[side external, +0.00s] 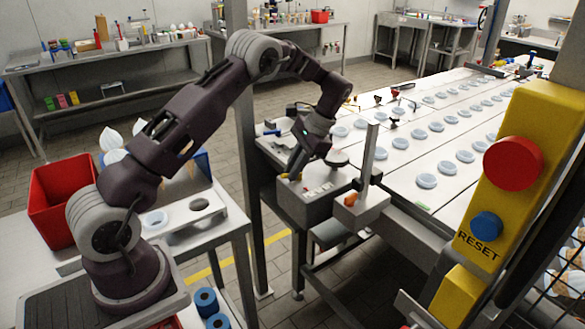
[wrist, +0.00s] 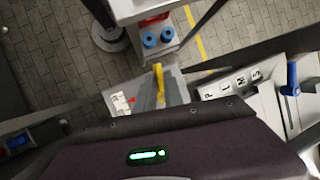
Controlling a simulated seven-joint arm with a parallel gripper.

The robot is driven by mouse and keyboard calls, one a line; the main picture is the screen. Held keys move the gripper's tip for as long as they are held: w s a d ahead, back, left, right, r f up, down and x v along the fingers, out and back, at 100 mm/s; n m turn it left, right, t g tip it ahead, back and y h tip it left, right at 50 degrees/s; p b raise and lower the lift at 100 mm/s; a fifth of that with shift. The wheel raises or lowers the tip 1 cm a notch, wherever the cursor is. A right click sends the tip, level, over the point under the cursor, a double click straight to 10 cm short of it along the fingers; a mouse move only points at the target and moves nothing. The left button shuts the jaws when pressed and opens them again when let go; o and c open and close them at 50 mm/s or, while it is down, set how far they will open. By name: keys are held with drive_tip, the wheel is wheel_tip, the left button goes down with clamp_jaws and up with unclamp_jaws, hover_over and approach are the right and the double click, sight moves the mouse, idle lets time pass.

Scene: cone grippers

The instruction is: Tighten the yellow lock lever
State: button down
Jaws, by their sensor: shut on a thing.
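The yellow lock lever (wrist: 159,80) shows in the wrist view as a short yellow bar at the tip of my grey gripper (wrist: 153,97). My gripper is shut on the lever. In the side view my gripper (side external: 295,170) reaches down to the left part of the grey control box (side external: 310,207), and a small bit of yellow shows at its tip. The fingers hide most of the lever there, so its exact angle is hard to tell.
A blue lever (wrist: 292,80) stands beside a panel lettered P, L, M, S (wrist: 232,85). A conveyor with pale round pieces (side external: 427,181) runs behind the box. A yellow post with a red button (side external: 513,163) stands at the right. A red bin (side external: 62,190) is at the left.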

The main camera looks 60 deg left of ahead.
drive_tip(key=shift+d+n, duration=0.1)
drive_tip(key=shift+n, duration=0.4)
drive_tip(key=shift+w+h, duration=0.1)
drive_tip(key=shift+h, duration=0.2)
drive_tip(key=c, duration=1.5)
unclamp_jaws()
drive_tip(key=shift+o, duration=0.2)
drive_tip(key=v, duration=0.7)
drive_tip(key=shift+r, duration=0.1)
